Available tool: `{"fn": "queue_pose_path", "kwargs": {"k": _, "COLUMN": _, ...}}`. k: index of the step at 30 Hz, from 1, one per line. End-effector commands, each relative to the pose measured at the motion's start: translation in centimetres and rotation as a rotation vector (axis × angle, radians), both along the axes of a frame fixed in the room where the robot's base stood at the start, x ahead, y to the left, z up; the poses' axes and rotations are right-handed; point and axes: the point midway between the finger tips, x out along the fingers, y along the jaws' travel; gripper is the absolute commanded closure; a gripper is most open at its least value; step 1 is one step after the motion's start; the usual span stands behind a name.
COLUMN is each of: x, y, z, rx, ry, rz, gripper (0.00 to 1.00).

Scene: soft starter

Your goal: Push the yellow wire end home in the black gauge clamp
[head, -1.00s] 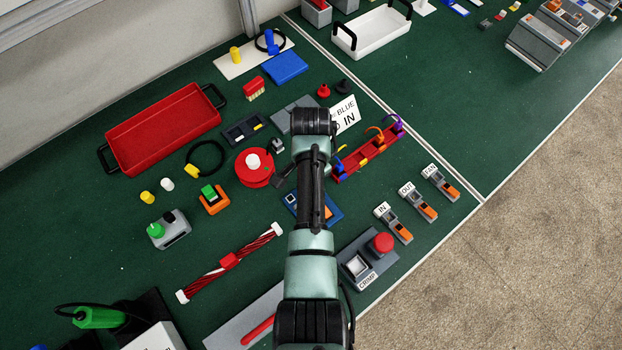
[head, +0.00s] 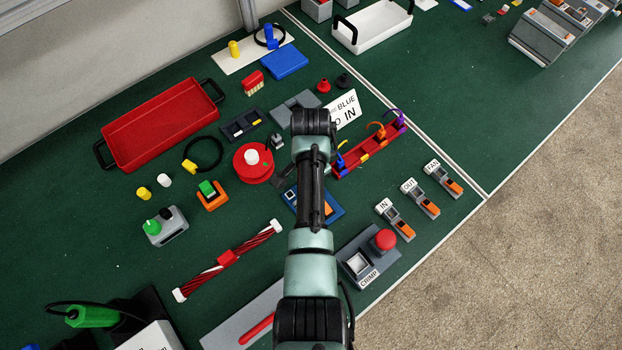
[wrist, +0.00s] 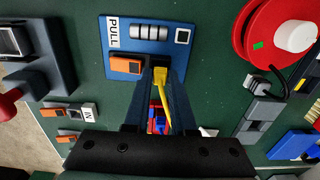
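The blue gauge board (wrist: 188,62) lies flat on the green bench, with a white PULL label, a row of grey rollers and an orange lever (wrist: 127,66). In the head view the board (head: 335,208) is partly covered by my arm. My gripper (wrist: 164,72) is at the board's near edge, beside the orange lever. The yellow wire end (wrist: 160,78) is between its fingers, and its yellow wire runs back towards the palm. The black gauge clamp is mostly hidden at the fingertips. I cannot tell how deep the wire end sits.
A red spool (wrist: 265,38) and a grey block (wrist: 262,108) stand right of the board in the wrist view. The crimp station (head: 368,255) and IN, OUT and FAN clamps are at the bench's front. A red rack (head: 372,150) with coloured wires is behind my arm.

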Motion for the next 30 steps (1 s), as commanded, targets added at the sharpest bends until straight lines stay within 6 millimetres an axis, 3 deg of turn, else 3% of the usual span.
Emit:
{"fn": "queue_pose_path", "kwargs": {"k": 1, "x": 0.0, "y": 0.0, "z": 0.1, "rx": 0.0, "ry": 0.0, "rz": 0.0, "gripper": 0.65}}
{"fn": "queue_pose_path", "kwargs": {"k": 4, "x": 0.0, "y": 0.0, "z": 0.1, "rx": 0.0, "ry": 0.0, "rz": 0.0, "gripper": 0.47}}
{"fn": "queue_pose_path", "kwargs": {"k": 17, "x": 0.1, "y": 0.0, "z": 0.9, "rx": 0.0, "ry": -0.004, "rz": 0.0, "gripper": 0.46}}
{"fn": "queue_pose_path", "kwargs": {"k": 20, "x": 0.1, "y": 0.0, "z": 2.3, "rx": 0.0, "ry": -0.004, "rz": 0.0, "gripper": 0.46}}
{"fn": "queue_pose_path", "kwargs": {"k": 30, "x": 0.2, "y": 0.0, "z": 9.6, "rx": 0.001, "ry": -0.006, "rz": 0.0, "gripper": 0.46}}
